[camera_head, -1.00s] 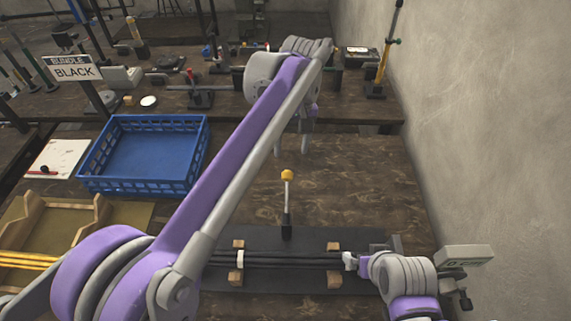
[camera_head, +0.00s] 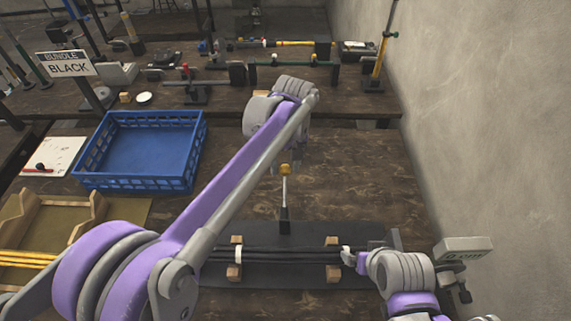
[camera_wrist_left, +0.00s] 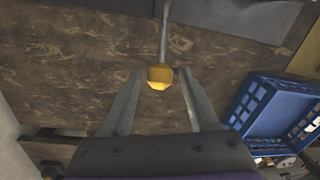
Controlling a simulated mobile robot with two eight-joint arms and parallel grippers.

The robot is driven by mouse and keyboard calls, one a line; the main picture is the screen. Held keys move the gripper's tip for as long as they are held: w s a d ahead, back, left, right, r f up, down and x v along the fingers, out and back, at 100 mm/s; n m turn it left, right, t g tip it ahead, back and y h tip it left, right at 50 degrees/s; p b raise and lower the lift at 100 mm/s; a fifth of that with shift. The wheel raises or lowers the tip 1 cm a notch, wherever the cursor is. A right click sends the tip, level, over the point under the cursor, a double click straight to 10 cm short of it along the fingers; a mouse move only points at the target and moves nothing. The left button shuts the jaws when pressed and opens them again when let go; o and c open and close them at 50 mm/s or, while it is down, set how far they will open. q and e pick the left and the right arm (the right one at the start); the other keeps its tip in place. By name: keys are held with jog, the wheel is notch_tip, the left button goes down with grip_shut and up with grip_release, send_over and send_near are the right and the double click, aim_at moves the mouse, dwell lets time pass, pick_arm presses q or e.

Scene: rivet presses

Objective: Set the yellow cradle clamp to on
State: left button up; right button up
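The yellow cradle clamp is a lever with a yellow knob (camera_head: 285,170) on a pale rod, standing nearly upright behind the dark cradle plate (camera_head: 290,284). My left gripper (camera_wrist_left: 160,74) is open, and in the left wrist view the yellow knob (camera_wrist_left: 159,77) appears between its fingertips. Contact is not visible. In the head view that gripper is mostly hidden by its wrist, just above and behind the knob. A bundle of black rods (camera_head: 290,255) lies in wooden cradle blocks. My right gripper (camera_head: 350,258) is at the bundle's right end; its fingers are too small to read.
A blue crate (camera_head: 140,187) stands to the left. A wooden tray with yellow rods (camera_head: 25,258) is at the lower left. A grey display box (camera_head: 463,250) stands at the right near the wall. The table behind the lever is mostly clear.

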pick_arm(q)
grip_shut()
dwell(1.2)
